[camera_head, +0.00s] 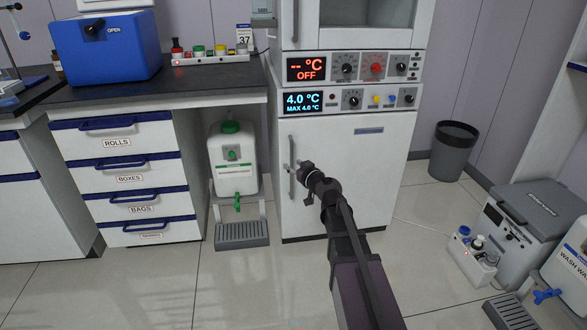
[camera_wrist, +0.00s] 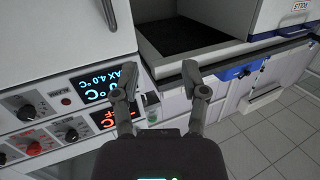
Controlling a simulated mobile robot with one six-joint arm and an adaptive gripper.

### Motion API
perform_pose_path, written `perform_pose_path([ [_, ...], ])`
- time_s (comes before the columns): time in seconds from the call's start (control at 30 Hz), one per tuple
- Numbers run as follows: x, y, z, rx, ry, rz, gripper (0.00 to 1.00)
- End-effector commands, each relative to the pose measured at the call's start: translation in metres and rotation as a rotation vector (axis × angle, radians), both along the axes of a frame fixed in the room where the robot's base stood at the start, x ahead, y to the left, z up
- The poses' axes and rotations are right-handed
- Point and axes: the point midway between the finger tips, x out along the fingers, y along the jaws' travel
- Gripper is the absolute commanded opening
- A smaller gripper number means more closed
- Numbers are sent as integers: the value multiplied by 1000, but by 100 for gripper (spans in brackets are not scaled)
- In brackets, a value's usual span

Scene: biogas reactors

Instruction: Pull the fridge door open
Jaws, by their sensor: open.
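The fridge door (camera_head: 362,165) is the white lower door under the blue 4.0 °C display; it appears closed. Its vertical grey handle (camera_head: 291,168) runs along the door's left edge. My gripper (camera_head: 306,180) is open in front of the door, just right of the handle in the head view. In the wrist view, my gripper (camera_wrist: 158,70) has its two fingers spread with nothing between them. The handle (camera_wrist: 108,12) shows at the top of that view, beyond the left fingertip and not between the fingers. The exact gap to the handle is unclear.
A counter (camera_head: 210,75) with drawers (camera_head: 125,165) stands left of the fridge. A white canister (camera_head: 232,155) on a stand sits beside the door's left edge. Floor before the door is clear.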

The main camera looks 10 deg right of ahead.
Motion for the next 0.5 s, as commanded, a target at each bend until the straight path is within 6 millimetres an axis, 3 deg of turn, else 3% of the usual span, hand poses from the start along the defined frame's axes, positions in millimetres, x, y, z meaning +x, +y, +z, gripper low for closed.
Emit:
perform_pose_path([
  [0.03, 6, -5, -18, 3, -18, -22, 57],
  [0.2, 19, -22, -40, 6, -68, -96, 57],
  [0.5, 31, -43, -60, 7, -110, -182, 57],
])
